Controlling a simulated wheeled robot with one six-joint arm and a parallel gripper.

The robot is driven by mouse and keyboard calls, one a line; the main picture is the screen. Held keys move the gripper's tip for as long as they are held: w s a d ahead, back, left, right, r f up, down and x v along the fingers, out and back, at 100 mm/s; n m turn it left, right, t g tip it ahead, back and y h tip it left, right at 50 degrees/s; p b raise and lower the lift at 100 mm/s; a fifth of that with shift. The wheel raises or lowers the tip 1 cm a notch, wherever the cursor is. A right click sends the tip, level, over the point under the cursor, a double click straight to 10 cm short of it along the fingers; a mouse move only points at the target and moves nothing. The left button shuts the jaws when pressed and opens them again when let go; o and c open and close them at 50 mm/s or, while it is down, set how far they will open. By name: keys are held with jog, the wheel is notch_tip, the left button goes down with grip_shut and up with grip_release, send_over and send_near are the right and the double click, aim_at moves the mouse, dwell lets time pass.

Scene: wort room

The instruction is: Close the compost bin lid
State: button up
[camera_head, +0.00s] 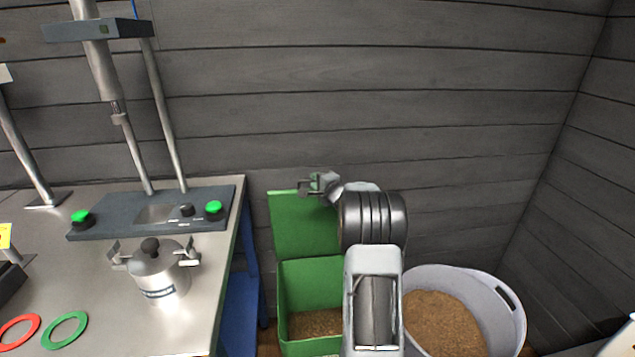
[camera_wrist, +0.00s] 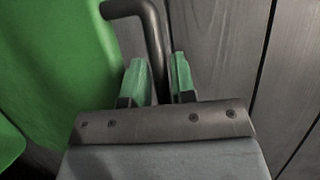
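The compost bin (camera_head: 312,285) is a green box with brown material inside, standing between the steel bench and a round tub. Its green lid (camera_head: 300,225) is open and stands upright near the wall. In the wrist view the lid (camera_wrist: 60,60) fills the left side, and its dark bent handle (camera_wrist: 151,30) runs down between my fingers. My gripper (camera_head: 308,186) is at the lid's top edge. My arm hides the bin's right part.
A grey round tub (camera_head: 512,325) with brown grain stands right of the bin. The steel bench (camera_head: 215,290) at left carries a metal pot (camera_head: 160,275), a press stand (camera_head: 150,215) and red and green rings. A plank wall rises closely behind.

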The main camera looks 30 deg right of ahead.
jog(key=shift+c, duration=0.4)
grip_shut()
